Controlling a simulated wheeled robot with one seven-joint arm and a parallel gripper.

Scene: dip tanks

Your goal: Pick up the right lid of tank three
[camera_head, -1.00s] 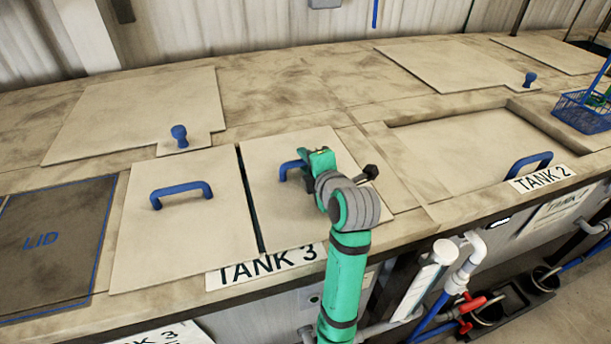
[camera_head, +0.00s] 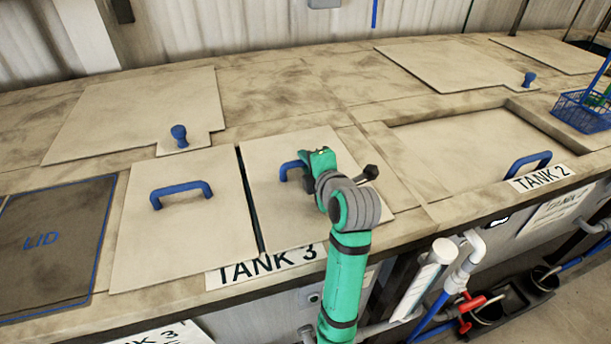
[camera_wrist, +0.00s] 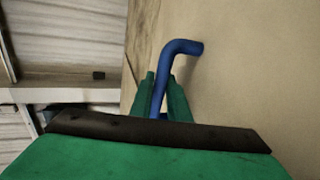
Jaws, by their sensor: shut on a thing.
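The right lid of tank three (camera_head: 265,220) is a pale flat panel lying on the counter above the "TANK 3" label (camera_head: 265,266). It has a blue bar handle (camera_head: 287,168), which also shows in the wrist view (camera_wrist: 180,50). My gripper (camera_head: 303,165) is at that handle, and in the wrist view its green fingers (camera_wrist: 160,100) are shut with the handle between them. Part of the handle and part of the lid are hidden behind my gripper and arm. The left lid of tank three (camera_head: 180,240), with its own blue handle (camera_head: 180,193), lies beside it across a dark narrow gap.
A dark blue-edged area marked LID (camera_head: 50,245) is at the far left. Behind is a pale panel with a blue knob (camera_head: 179,135). Tank two's sunken lid (camera_head: 470,155) is at right, with a blue basket (camera_head: 583,110) beyond it. Pipes (camera_head: 430,275) stand below the counter front.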

